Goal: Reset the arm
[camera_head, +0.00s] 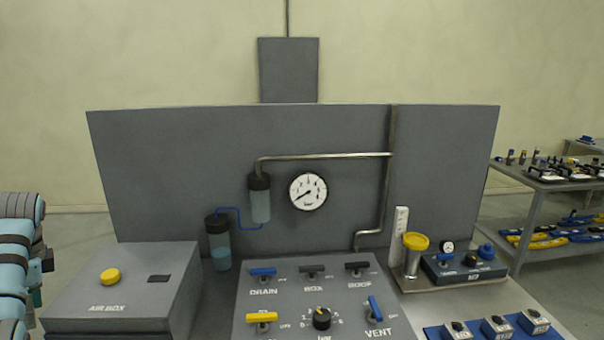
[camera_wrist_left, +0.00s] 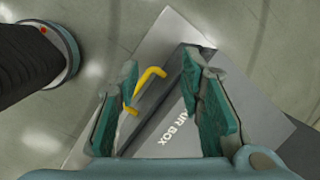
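My left arm (camera_head: 14,262) stands folded at the left edge of the head view, left of the grey AIR BOX (camera_head: 126,280). The left gripper (camera_wrist_left: 160,78) shows best in the left wrist view: its two teal fingers are spread apart with nothing held between them. Beyond the fingers lies the AIR BOX (camera_wrist_left: 180,100), with a yellow bent handle (camera_wrist_left: 150,78) showing near the left finger. The fingers appear apart from the box. My right gripper is in neither view.
A grey panel with DRAIN, BOX, ROOF and VENT levers (camera_head: 310,272) fills the middle. A round gauge (camera_head: 308,191) and canisters (camera_head: 260,198) are behind it. A yellow-topped cup (camera_head: 413,258) and blue-based blocks (camera_head: 497,328) are right. A shelf (camera_head: 535,215) stands far right.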

